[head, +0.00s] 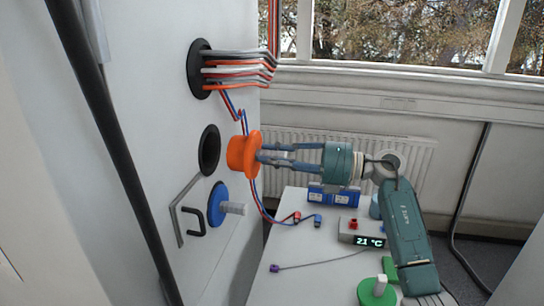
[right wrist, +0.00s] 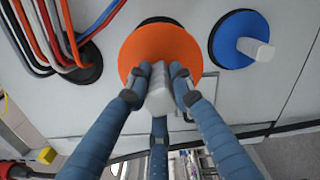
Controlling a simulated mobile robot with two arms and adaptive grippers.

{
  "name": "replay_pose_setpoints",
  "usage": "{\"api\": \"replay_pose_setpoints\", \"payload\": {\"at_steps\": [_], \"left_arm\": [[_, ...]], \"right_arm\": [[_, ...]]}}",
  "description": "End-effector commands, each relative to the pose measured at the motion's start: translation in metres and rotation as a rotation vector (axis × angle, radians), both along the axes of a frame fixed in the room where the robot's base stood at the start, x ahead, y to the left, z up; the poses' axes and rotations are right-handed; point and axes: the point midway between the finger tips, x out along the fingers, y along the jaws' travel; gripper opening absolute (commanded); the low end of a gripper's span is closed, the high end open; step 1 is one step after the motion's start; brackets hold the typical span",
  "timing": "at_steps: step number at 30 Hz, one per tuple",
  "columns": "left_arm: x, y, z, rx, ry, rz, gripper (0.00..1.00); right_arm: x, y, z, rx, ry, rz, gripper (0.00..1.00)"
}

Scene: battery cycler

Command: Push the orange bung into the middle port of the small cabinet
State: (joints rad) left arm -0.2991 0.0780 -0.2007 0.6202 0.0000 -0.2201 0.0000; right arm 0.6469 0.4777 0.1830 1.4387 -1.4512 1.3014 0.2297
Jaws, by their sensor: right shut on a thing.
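The orange bung (head: 243,155) is held sideways in front of the pale cabinet (head: 150,110). My right gripper (head: 264,157) is shut on its pale grip, which shows between the fingers in the right wrist view (right wrist: 158,92). The middle port (head: 209,150) is a black-rimmed round opening just left of the bung. In the head view a gap shows between bung and port rim. In the right wrist view the orange disc (right wrist: 160,45) covers most of the port, with a dark rim (right wrist: 160,20) showing above it. My left gripper is not in view.
The upper port (head: 197,70) carries several grey and orange cables. A blue bung (head: 217,204) with a pale grip sits in the lower port, beside a black handle (head: 194,224). The white table (head: 315,262) holds blue boxes (head: 340,196), a temperature display (head: 368,240) and a green bung (head: 377,293).

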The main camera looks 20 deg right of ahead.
Motion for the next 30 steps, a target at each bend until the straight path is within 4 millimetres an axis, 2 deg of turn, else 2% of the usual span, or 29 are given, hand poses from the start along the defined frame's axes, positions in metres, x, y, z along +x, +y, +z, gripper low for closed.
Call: {"api": "replay_pose_setpoints", "payload": {"at_steps": [24, 30], "left_arm": [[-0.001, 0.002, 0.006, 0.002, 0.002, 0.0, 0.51], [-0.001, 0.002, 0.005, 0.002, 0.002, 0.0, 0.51]], "right_arm": [[0.022, 0.033, 0.003, 0.001, -0.006, 0.003, 0.0], [0.021, 0.032, 0.002, 0.0, -0.005, 0.002, 0.0]]}}
